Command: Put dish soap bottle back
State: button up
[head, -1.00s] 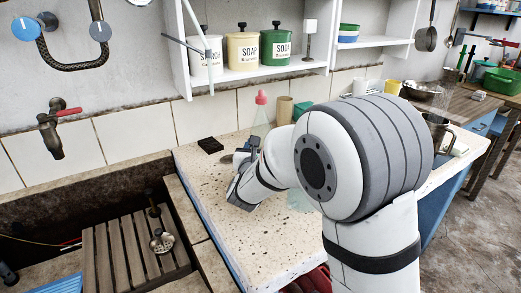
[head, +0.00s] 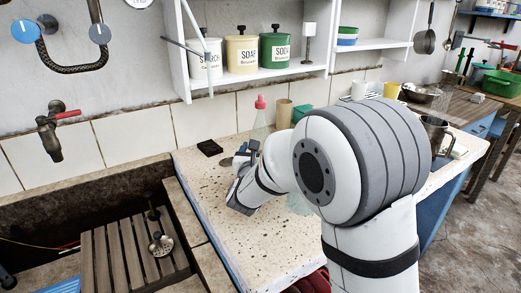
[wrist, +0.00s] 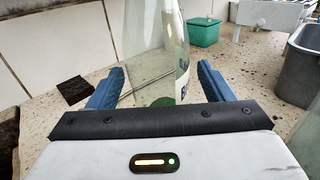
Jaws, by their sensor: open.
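A clear bottle with a red cap (head: 261,112) stands upright on the speckled counter near the tiled wall, its lower part partly behind my arm. In the wrist view a clear bottle (wrist: 156,40) with some green at its base and a label at its right side stands ahead, between the lines of my two blue fingers. My gripper (wrist: 160,78) is open, with no contact to be seen; its depth to the bottle is hard to judge.
A black sponge-like block (head: 209,147) lies left of the bottle. A tan cup (head: 284,113) and a green box (head: 302,112) stand right of it. A metal mug (head: 434,132) is farther right. The sink (head: 90,205) lies left; the counter's front left (head: 240,245) is clear.

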jog(key=s+a, duration=0.1)
jog(key=s, duration=1.1)
jog(key=shift+a+r+p, duration=0.15)
jog(key=shift+r+p, duration=0.05)
jog(key=shift+p, duration=0.1)
